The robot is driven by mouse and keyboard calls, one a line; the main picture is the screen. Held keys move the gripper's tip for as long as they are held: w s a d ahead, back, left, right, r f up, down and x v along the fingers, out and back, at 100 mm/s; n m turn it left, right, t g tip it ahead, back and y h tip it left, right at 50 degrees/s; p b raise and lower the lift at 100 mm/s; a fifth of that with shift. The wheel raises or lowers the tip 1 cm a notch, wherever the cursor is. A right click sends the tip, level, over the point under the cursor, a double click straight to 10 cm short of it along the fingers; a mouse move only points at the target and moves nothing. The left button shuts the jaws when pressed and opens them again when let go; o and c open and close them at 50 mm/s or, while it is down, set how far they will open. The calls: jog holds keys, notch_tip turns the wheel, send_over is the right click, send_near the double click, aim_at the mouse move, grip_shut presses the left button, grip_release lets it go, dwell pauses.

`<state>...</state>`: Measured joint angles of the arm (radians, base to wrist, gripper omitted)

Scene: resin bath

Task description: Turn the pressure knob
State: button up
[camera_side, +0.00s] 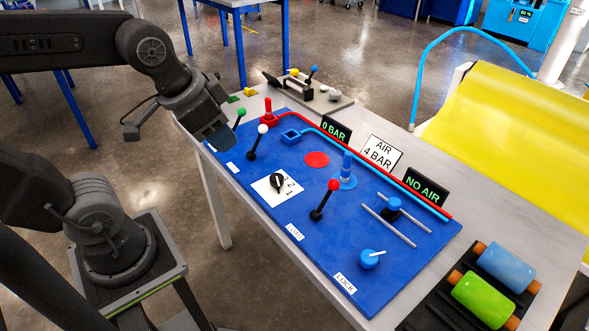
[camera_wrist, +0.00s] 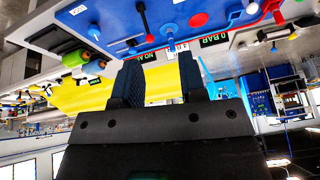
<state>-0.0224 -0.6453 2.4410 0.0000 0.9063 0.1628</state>
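In the side view a black pointer knob (camera_side: 277,182) sits on a white plate (camera_side: 264,191) with printed marks, on the blue panel (camera_side: 330,255). A round blue knob (camera_side: 370,259) with a pale pointer stands near the panel's front right corner, by a LOCK label. I cannot read which knob is marked for pressure. My gripper (camera_side: 213,134) hangs at the panel's far left end, apart from both knobs. In the wrist view my gripper (camera_wrist: 159,62) is open, with two dark fingers apart and nothing between them. A blue knob (camera_wrist: 94,32) also shows there.
Levers with green (camera_side: 241,112), white (camera_side: 262,129) and red (camera_side: 333,185) balls stand on the panel. Signs (camera_side: 380,154) and red and blue pipes line its back edge; one reads 0 BAR (camera_side: 336,127). Green and blue rollers (camera_side: 482,300) lie at right.

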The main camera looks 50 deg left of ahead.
jog(key=o, duration=0.5)
jog(key=w+a+f+m+g, duration=0.1)
jog(key=w+m, duration=0.1)
jog(key=w, duration=0.1)
jog(key=w+a+f+m+g, duration=0.1)
jog(key=w+m, duration=0.2)
jog(key=w+a+f+m+g, duration=0.1)
jog(key=w+m, duration=0.1)
jog(key=w, duration=0.1)
jog(key=shift+w+a+f, duration=0.3)
jog(key=shift+w+a, duration=0.05)
jog(key=shift+c, duration=0.2)
jog(key=m+g, duration=0.2)
jog(key=m, duration=0.4)
send_near(276, 177)
notch_tip(276, 177, down, 9)
jog(key=shift+f, duration=0.15)
jog(key=c, duration=0.9)
